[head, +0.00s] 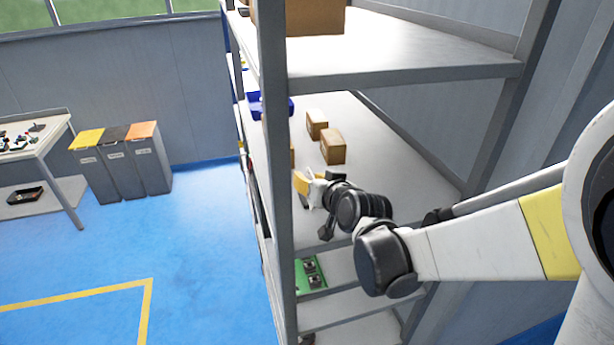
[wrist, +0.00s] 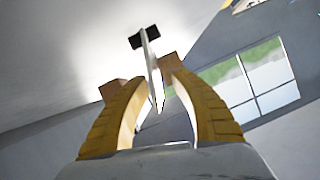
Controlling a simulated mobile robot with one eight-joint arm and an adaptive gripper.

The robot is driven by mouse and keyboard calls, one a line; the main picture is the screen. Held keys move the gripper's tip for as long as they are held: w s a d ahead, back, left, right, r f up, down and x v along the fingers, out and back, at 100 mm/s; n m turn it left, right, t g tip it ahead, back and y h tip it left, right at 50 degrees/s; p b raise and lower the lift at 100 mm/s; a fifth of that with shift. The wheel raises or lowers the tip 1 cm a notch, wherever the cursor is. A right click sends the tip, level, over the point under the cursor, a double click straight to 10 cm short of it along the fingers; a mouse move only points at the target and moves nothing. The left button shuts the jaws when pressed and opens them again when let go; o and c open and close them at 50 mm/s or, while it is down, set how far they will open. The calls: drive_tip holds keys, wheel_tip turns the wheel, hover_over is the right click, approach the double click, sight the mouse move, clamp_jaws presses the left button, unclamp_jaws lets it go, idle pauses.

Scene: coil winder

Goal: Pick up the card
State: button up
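A thin whitish plate, which I take to be the card (wrist: 152,62), stands nearly edge-on between my yellow fingertips in the wrist view. A short black bar crosses its far end. In the head view, my gripper (head: 311,190) is at the near part of the middle shelf (head: 385,150), with the white card (head: 309,176) showing at the fingers. The exact contact of the fingers is too small to tell.
Small brown boxes (head: 332,146) and a blue bin (head: 270,105) are on the same shelf. A grey rack post (head: 275,170) stands left of my gripper. A green board (head: 309,273) lies on a lower shelf. Three bins (head: 120,165) and open blue floor are at left.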

drive_tip(key=shift+x, duration=1.1)
drive_tip(key=shift+s, duration=0.1)
drive_tip(key=shift+c, duration=0.4)
clamp_jaws()
drive_tip(key=shift+r, duration=0.1)
